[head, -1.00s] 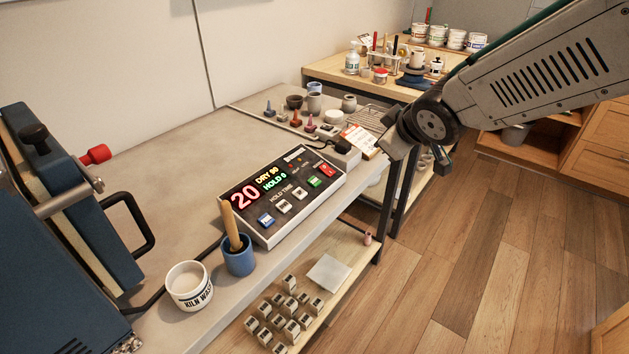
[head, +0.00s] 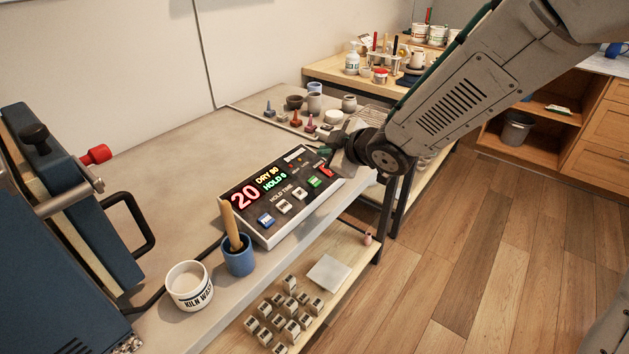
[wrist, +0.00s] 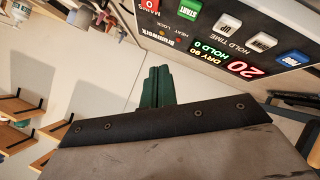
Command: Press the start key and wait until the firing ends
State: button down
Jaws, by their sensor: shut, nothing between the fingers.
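The kiln controller (head: 262,234) lies on the grey bench, sloping toward the front. Its display (head: 246,197) shows a red 20, DRY 80 and HOLD 0. The green start key (head: 314,182) sits between a white key and the red mains key (head: 327,170). In the wrist view the green start key (wrist: 190,9) is at the top, beside the red key. My gripper (head: 323,150) is shut and empty near the controller's far right end; its green fingers (wrist: 157,87) point toward the panel, apart from the start key. The blue kiln (head: 50,240) stands at left.
A blue cup (head: 238,262) with a wooden-handled tool and a kiln wash tub (head: 190,288) stand left of the controller. Small cones and pots (head: 314,103) stand behind it. A shelf below holds several small blocks. The bench's left rear is clear.

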send_near(312, 176)
jog(key=shift+a+r+x, duration=0.1)
jog(key=shift+r+x, duration=0.05)
jog(key=shift+x, duration=0.7)
jog(key=shift+a+r+x, duration=0.1)
jog(key=shift+r+x, duration=0.05)
jog(key=shift+x, duration=0.7)
jog(key=shift+a+r+x, duration=0.1)
jog(key=shift+r+x, duration=0.1)
jog(key=shift+x, duration=0.65)
jog(key=shift+w, duration=0.15)
jog(key=shift+f, duration=0.4)
jog(key=shift+w+a+f, duration=0.1)
jog(key=shift+f, duration=0.3)
dwell(0.5)
jog(key=shift+d+r, duration=0.2)
jog(key=shift+r, duration=0.6)
jog(key=r, duration=0.3)
jog(key=s+d+r, duration=0.1)
jog(key=r, duration=0.1)
